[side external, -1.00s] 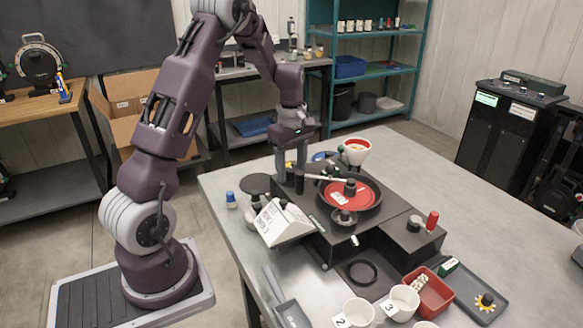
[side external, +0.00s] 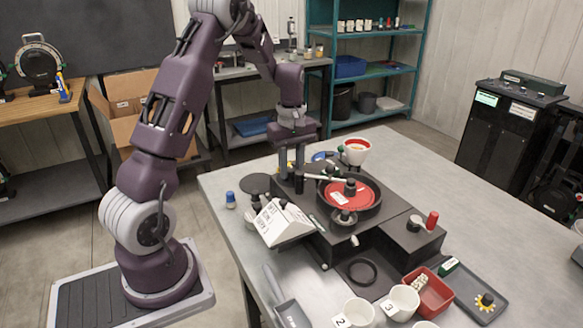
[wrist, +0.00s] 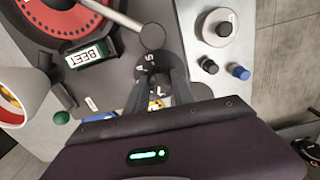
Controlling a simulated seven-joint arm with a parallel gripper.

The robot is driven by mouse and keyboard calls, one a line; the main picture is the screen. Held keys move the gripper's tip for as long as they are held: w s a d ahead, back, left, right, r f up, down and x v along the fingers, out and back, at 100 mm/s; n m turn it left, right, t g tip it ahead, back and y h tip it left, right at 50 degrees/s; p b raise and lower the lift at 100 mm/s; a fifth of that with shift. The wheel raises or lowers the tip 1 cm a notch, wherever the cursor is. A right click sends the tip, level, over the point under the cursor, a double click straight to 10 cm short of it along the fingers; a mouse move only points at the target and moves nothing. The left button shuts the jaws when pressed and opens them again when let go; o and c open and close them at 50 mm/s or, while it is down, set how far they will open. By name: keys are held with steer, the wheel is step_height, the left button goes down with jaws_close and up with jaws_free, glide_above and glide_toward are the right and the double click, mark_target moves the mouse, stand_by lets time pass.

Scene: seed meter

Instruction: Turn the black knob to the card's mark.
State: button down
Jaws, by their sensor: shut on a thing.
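My gripper (side external: 291,172) is at the back left corner of the black machine, pointing down, its fingers closed low over the deck. In the wrist view my gripper (wrist: 162,88) is shut around the black knob, which is mostly hidden between the dark fingers. White digits of the dial (wrist: 149,62) show beside the fingers, among them a 5 and a 7. The knob's pointer cannot be made out. A white folded card (side external: 284,222) with black print leans at the machine's front left; its print is too small to read surely.
A red seed disc (side external: 350,192) with a metal arm over it lies right of my gripper. A white funnel with red inside (side external: 356,151) stands behind. A BEET plate (wrist: 90,54) lies near the disc.

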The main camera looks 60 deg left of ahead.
steer(key=m, duration=1.2)
steer(key=shift+w+m, duration=0.1)
steer(key=shift+m, duration=0.2)
stand_by(0.5)
steer(key=c, duration=1.1)
jaws_free()
